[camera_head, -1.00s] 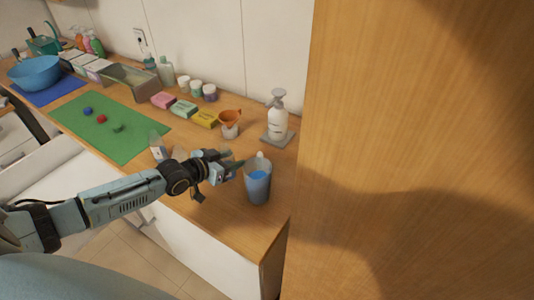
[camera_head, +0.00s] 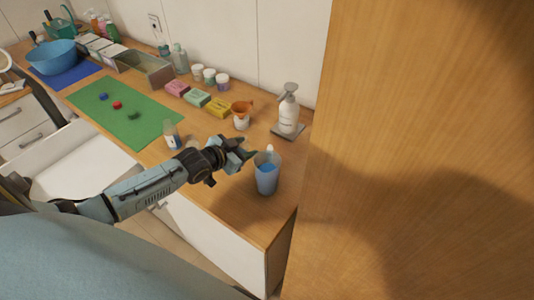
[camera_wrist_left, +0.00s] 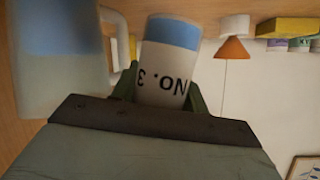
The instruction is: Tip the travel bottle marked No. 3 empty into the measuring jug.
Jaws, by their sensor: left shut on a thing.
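My left gripper (camera_head: 246,150) is shut on the travel bottle (camera_wrist_left: 166,62), whose white label reads No. 3. The wrist view is upside down; the label is inverted there, so the bottle stands roughly upright, with a blue band toward its lower end. In the head view I cannot make the bottle out behind the gripper. The measuring jug (camera_head: 267,178), clear with blue liquid inside, stands on the counter just right of the gripper. It also shows close beside the bottle in the left wrist view (camera_wrist_left: 62,75). My right gripper is out of view.
A small bottle (camera_head: 171,136) stands left of my gripper. A white pump bottle (camera_head: 288,108), an orange funnel (camera_head: 242,108) and soap bars (camera_head: 197,98) stand behind. A tall wooden panel (camera_head: 420,130) closes off the right. The counter's front edge is near the jug.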

